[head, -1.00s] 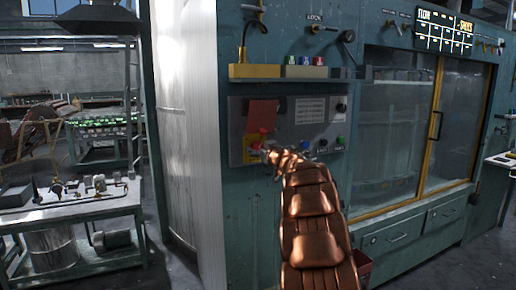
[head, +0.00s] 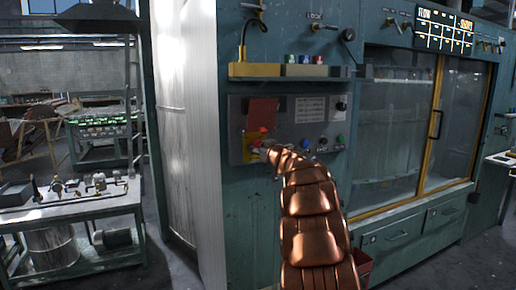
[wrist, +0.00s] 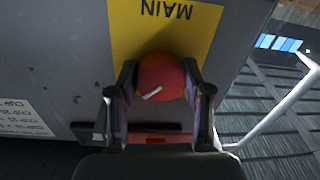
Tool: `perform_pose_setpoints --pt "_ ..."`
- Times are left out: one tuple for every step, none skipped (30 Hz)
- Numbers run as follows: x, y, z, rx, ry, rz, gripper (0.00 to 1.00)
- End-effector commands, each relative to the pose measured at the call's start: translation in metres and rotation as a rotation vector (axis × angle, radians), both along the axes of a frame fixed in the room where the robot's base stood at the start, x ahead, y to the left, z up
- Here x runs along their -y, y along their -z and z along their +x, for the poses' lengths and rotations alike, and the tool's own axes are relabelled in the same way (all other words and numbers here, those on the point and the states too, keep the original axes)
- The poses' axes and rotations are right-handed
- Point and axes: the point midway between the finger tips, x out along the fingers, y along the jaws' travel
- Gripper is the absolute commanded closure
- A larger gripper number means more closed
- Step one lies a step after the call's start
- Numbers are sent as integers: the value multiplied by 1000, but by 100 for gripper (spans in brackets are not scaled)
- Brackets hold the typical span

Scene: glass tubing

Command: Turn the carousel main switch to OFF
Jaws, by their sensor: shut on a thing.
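The main switch is a round red knob (wrist: 165,72) with a short white mark that lies slanted towards the lower left in the wrist view. It sits on a yellow plate (wrist: 125,35) whose word MAIN appears upside down. My gripper (wrist: 160,80) has one finger on each side of the knob and is shut on it. In the head view my gripper (head: 268,150) is at the lower left of the grey control panel (head: 310,135). There my arm hides most of the knob. No OFF label is readable.
A red tag or flap (head: 263,112) hangs on the panel above my gripper. Coloured buttons (head: 323,142) sit to its right. A glass-doored cabinet (head: 400,130) stands to the right, and a work table (head: 70,212) at the left.

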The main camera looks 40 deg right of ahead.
Motion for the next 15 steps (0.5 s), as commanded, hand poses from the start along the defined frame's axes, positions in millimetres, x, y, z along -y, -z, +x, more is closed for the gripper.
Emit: perform_pose_setpoints --pt "0 0 0 -2 -1 -2 86" --pt "0 0 0 -2 -1 -4 86" --pt "0 0 0 -3 -1 -7 86" --pt "0 0 0 -6 -1 -12 86" --pt "0 0 0 -7 -1 -17 86" --pt "0 0 0 -11 -1 -26 86" --pt "0 0 0 -14 0 -35 86" --pt "0 0 0 -17 0 -46 86" --pt "0 0 0 -24 -1 -63 86" --pt "0 -1 0 -29 -1 -76 86" --pt "0 0 0 -35 -1 -93 86" --pt "-1 -1 0 -44 0 -116 86" --pt "-1 -1 0 -50 -1 -135 86" --pt "0 -1 0 -58 -1 -156 86" --pt "0 -1 0 -69 -1 -186 86"
